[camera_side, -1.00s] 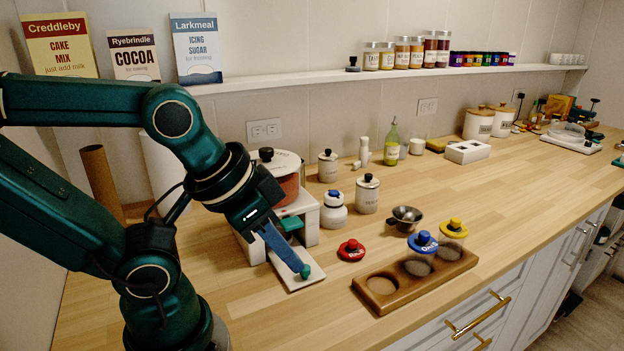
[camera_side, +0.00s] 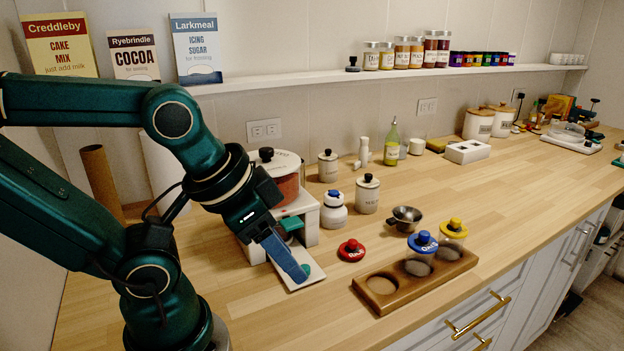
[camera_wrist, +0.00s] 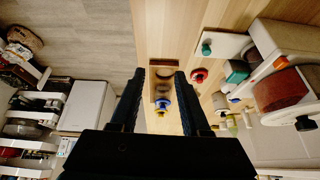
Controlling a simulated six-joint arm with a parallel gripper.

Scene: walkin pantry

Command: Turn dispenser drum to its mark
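The dispenser stands at the back left of the counter in the side view. Its reddish drum (camera_side: 288,186) sits in a white frame (camera_side: 308,212) under a white lid with a black knob. A teal block shows under it, and a white base plate (camera_side: 312,281) with a teal knob (camera_side: 306,268) reaches forward. My gripper (camera_side: 297,278) hangs in front of the drum, its finger partly covering the base plate. In the wrist view my gripper (camera_wrist: 167,76) is open and empty, with the drum (camera_wrist: 279,91) off to the right. I cannot make out the mark.
A wooden holder (camera_side: 370,303) with blue- and yellow-lidded jars stands to the right. A red lid (camera_side: 351,251), a metal cup (camera_side: 405,218) and white canisters stand nearby. A cardboard tube (camera_side: 101,182) is behind my arm. The front middle counter is clear.

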